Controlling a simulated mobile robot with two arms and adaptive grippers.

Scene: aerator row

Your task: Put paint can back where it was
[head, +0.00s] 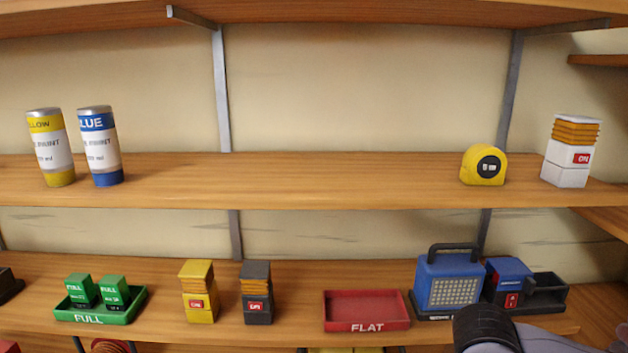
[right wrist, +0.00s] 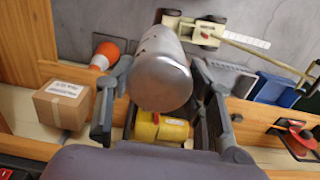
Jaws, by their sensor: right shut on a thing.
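My right gripper (right wrist: 160,82) is shut on a silvery cylindrical can (right wrist: 161,70), with a finger on each side of it. Its bare metal end faces the right wrist camera, and any label is hidden. In the head view only part of my right arm shows at the lower right; the held can is out of that view. Two paint cans stand upright at the left of the upper shelf (head: 330,190): a yellow-banded can (head: 52,148) and a blue-banded can (head: 101,147). My left gripper is not in view.
The upper shelf is bare between the blue can and a yellow tape measure (head: 483,166); a white switch box (head: 567,152) stands further right. Below are a green FULL tray (head: 95,316), a red FLAT tray (head: 366,326) and a blue box (head: 449,282). A cardboard box (right wrist: 64,103) shows in the wrist view.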

